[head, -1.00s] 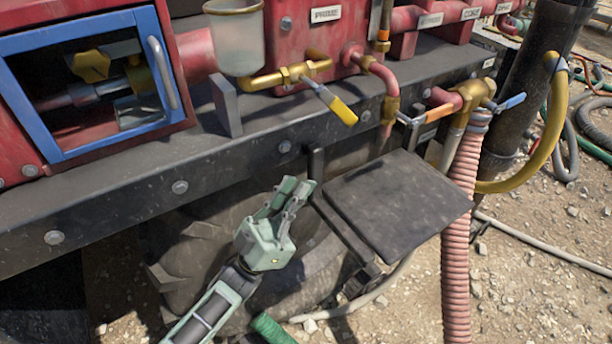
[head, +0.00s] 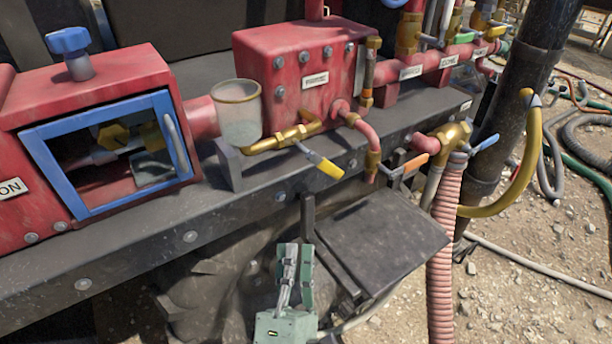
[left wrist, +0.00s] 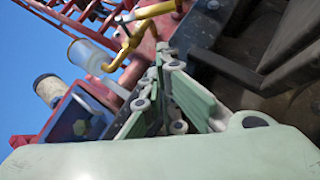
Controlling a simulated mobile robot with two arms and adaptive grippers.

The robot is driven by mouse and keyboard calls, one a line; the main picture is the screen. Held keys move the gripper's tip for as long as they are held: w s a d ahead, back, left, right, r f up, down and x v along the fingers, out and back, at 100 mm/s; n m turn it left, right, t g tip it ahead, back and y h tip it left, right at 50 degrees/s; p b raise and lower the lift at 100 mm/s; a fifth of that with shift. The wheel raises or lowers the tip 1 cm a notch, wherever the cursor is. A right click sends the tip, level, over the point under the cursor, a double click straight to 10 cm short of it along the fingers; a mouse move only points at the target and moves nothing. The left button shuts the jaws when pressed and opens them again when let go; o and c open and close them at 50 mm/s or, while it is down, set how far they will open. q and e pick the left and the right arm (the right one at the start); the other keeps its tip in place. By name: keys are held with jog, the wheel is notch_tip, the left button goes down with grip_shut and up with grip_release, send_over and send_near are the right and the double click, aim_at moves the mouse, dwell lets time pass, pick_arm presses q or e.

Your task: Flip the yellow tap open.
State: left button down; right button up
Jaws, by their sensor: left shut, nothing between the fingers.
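The yellow tap (head: 323,163) is a lever with a grey stem and a yellow grip. It sits on a brass pipe (head: 290,138) below a clear cup (head: 238,115) and slants down to the right, away from the pipe. My left gripper (head: 297,250) is below the tap, in front of the dark ledge, with its fingers pointing up. It is shut, empty and apart from the tap. In the left wrist view its fingers (left wrist: 163,62) point toward the brass pipe (left wrist: 135,38) and the cup (left wrist: 88,56). My right gripper is not in view.
A dark flat plate (head: 375,245) sticks out just right of my left gripper. An orange-handled lever (head: 410,165) and a pink ribbed hose (head: 443,250) are farther right. A blue-framed window box (head: 110,150) is on the left.

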aim_at(325, 166)
pick_arm(q)
jog(key=shift+s+d+f+n+g, duration=0.15)
jog(key=shift+s+n+g, duration=0.15)
jog(key=shift+n, duration=0.7)
jog(key=shift+w, duration=0.15)
jog(key=p+x, duration=0.2)
jog(key=x, duration=0.2)
jog(key=d+p+x, duration=0.1)
jog(key=p+x, duration=0.1)
jog(key=x, duration=0.2)
jog(key=r+p+x, duration=0.1)
jog(key=p+x, duration=0.1)
jog(key=x, duration=0.2)
jog(key=shift+s+d+r, duration=0.15)
jog(key=shift+s, duration=0.15)
jog(key=shift+w+d+r+p, duration=0.25)
jog(key=shift+d+p, duration=0.05)
jog(key=shift+d, duration=0.1)
